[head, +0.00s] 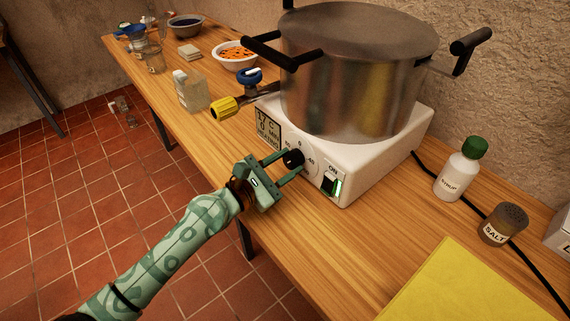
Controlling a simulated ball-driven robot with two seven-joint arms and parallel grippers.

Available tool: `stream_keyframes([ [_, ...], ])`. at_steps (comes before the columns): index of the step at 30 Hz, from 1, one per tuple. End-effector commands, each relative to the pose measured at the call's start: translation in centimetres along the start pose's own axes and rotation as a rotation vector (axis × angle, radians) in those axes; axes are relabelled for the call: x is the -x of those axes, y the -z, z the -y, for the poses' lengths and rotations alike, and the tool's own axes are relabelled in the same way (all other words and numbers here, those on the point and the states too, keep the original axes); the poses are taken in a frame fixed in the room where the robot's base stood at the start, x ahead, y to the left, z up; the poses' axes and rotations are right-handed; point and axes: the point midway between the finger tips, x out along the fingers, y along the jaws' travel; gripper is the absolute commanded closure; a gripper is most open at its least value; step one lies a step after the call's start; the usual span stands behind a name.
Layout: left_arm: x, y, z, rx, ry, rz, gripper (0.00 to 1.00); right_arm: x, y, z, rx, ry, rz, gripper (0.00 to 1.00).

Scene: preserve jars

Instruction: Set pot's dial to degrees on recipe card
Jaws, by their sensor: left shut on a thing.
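The large metal pot (350,85) with black handles sits on a white heater base (385,137). The base has a black dial (293,159) on its front, with numbers around it. My left gripper (286,165) is shut on the dial. A small display (268,130) left of the dial shows green text that looks like "37 C", "0 MIN" and "HEATING". A switch (333,187) marked "ON" glows green at the right. I cannot make out a recipe card; a yellow sheet (465,285) lies at the front right. My right gripper is not in view.
A yellow-ended valve (224,109) with a blue knob (249,77) is left of the pot. A carton (190,90), an orange-filled bowl (236,54) and jars stand farther back. A syrup bottle (457,172), a salt shaker (504,224) and a black cable (480,208) are right.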

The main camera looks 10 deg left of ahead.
Motion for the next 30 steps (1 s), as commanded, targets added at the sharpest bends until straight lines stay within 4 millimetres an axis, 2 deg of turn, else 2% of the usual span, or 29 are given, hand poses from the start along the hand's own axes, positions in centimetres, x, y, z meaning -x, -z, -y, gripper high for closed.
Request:
stream_keyframes([
  [7, 0.0, 0.1, 0.0, 0.001, 0.000, -0.002, 0.86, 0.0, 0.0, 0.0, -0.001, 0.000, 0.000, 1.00],
  [8, 0.0, 0.1, 0.0, 0.001, 0.000, -0.002, 0.55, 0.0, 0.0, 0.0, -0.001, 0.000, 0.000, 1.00],
  [9, 0.0, 0.1, 0.0, 0.001, 0.000, -0.002, 0.44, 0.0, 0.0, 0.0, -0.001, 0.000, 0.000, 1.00],
  [10, 0.0, 0.1, 0.0, 0.001, 0.000, -0.002, 0.42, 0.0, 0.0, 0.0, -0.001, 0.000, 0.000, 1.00],
  [23, 0.3, 0.1, 0.0, 0.001, 0.000, -0.001, 0.42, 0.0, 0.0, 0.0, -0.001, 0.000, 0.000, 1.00],
  [26, 1.3, 0.1, 0.0, 0.001, 0.000, -0.002, 0.42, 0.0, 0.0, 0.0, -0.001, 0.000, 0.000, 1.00],
  [30, 4.5, 0.3, 0.1, 0.001, 0.001, -0.005, 0.42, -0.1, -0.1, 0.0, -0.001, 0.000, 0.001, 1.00],
])
